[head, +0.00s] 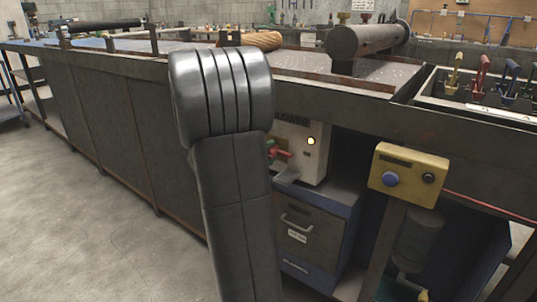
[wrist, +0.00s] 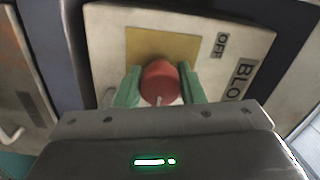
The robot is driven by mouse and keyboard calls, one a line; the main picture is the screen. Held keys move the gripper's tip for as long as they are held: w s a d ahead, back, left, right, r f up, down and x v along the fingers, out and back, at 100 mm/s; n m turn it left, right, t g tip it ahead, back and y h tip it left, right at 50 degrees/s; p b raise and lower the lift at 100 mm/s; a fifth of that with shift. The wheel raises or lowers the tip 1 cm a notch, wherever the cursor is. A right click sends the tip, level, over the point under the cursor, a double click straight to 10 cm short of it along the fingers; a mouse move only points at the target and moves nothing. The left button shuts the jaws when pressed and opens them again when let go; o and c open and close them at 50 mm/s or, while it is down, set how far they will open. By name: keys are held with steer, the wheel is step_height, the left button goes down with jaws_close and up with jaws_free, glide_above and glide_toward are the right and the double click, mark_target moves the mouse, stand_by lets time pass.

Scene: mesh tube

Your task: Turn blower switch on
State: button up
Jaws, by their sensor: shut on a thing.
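The blower switch is a red rotary knob (wrist: 158,82) on a yellow plate (wrist: 140,43) on the blower's pale control box (wrist: 105,25). In the wrist view my gripper (wrist: 163,88) has a green finger on each side of the knob and is shut on it. A white mark on the knob points toward the bottom of the wrist view, away from the OFF label (wrist: 221,44). The red knob (head: 284,154) is partly hidden there behind my arm.
A blue drawer cabinet (head: 318,235) stands below the box. A yellow button box (head: 408,176) with blue and black buttons is to the right. A long metal bench (head: 110,140) runs above and left. A dark cylinder (head: 368,38) lies on top. Floor at left is clear.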

steer(key=shift+f, duration=0.1)
steer(key=o, duration=1)
steer(key=p+v, duration=0.3)
steer(key=v, duration=1.1)
steer(key=shift+w+d, duration=0.1)
steer(key=b+x, duration=0.3)
steer(key=x, duration=1)
steer(key=shift+w+d, duration=0.2)
steer(key=shift+w, duration=0.1)
